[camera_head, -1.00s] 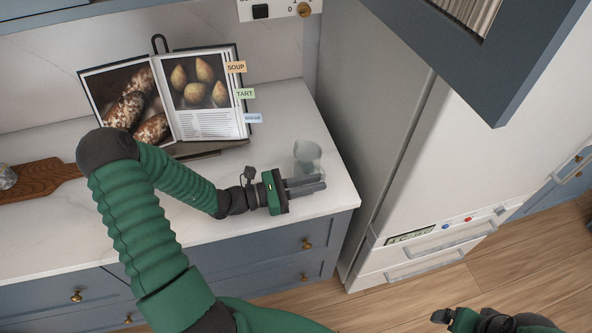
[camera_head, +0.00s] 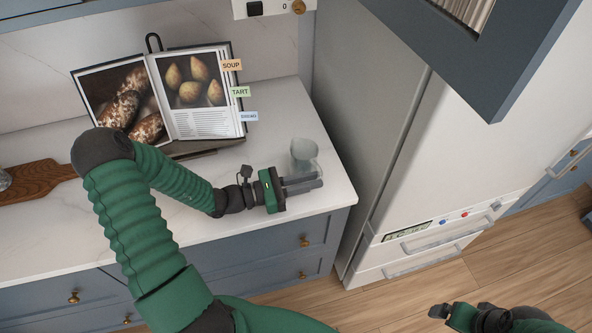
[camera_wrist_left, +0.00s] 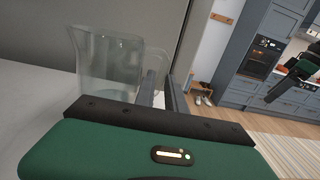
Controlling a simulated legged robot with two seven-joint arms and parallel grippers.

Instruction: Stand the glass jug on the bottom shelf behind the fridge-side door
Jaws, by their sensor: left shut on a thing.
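The glass jug (camera_head: 304,152) is clear and upright at the right end of the white counter, near the fridge. In the left wrist view the jug (camera_wrist_left: 105,62) fills the upper left, with its handle side towards the fingers. My left gripper (camera_head: 303,183) comes in from the left and its fingers are shut on the jug, at the handle side. The exact contact is hard to see through the glass. My right gripper (camera_head: 443,312) is low at the bottom right, away from the jug. A blue-grey cupboard door with a ribbed pane (camera_head: 470,12) is at the top right. No bottom shelf can be made out.
The tall fridge (camera_head: 375,110) stands just right of the counter (camera_head: 215,215). An open cookbook (camera_head: 160,95) on a stand is behind my left arm, and a wooden board (camera_head: 40,180) lies at the left. The blue-grey door's lower corner overhangs the fridge front.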

